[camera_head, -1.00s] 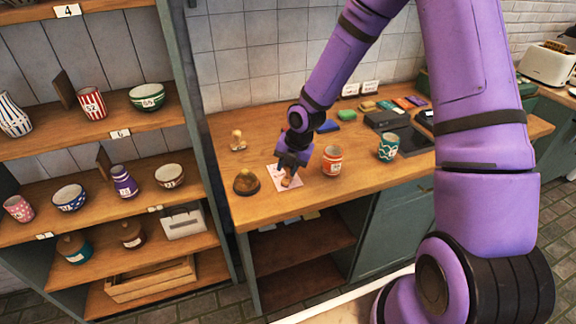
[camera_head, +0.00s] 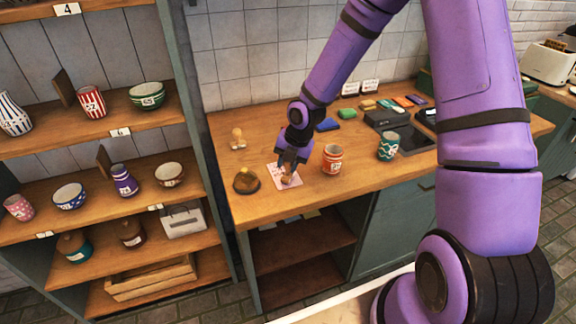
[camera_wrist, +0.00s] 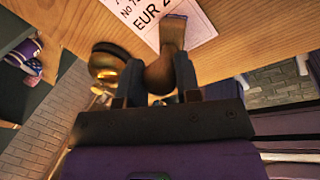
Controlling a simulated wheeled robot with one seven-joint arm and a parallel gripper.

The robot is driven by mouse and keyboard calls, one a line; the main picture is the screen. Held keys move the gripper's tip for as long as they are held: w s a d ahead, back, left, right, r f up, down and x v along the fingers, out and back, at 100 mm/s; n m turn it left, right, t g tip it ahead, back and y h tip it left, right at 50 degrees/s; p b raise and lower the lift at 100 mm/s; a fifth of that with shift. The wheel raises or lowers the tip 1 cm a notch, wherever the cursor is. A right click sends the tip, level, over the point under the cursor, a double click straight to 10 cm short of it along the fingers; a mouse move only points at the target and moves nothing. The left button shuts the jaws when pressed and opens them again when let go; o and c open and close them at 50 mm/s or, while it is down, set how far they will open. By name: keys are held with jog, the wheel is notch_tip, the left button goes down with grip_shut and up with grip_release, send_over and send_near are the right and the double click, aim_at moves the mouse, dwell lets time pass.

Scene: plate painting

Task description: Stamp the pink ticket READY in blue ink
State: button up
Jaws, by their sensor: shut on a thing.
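The pink ticket (camera_head: 281,184) lies on the wooden counter, and its printed face shows partly in the wrist view (camera_wrist: 196,22). My gripper (camera_head: 291,170) is over the ticket, shut on a wooden-handled stamp (camera_wrist: 160,76). The stamp's far end is at the ticket, but I cannot tell whether it touches. Its stamping face is hidden. A blue pad (camera_head: 327,125) lies farther back on the counter, with a green pad (camera_head: 348,113) behind it. A second wooden stamp (camera_head: 238,139) stands at the back left.
A domed brown bell (camera_head: 247,182) sits left of the ticket; a red patterned cup (camera_head: 332,160) and a teal cup (camera_head: 388,147) stand right. Shelves of pottery (camera_head: 110,133) stand left. The counter's front strip is clear.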

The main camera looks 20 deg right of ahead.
jog(key=shift+r, duration=3)
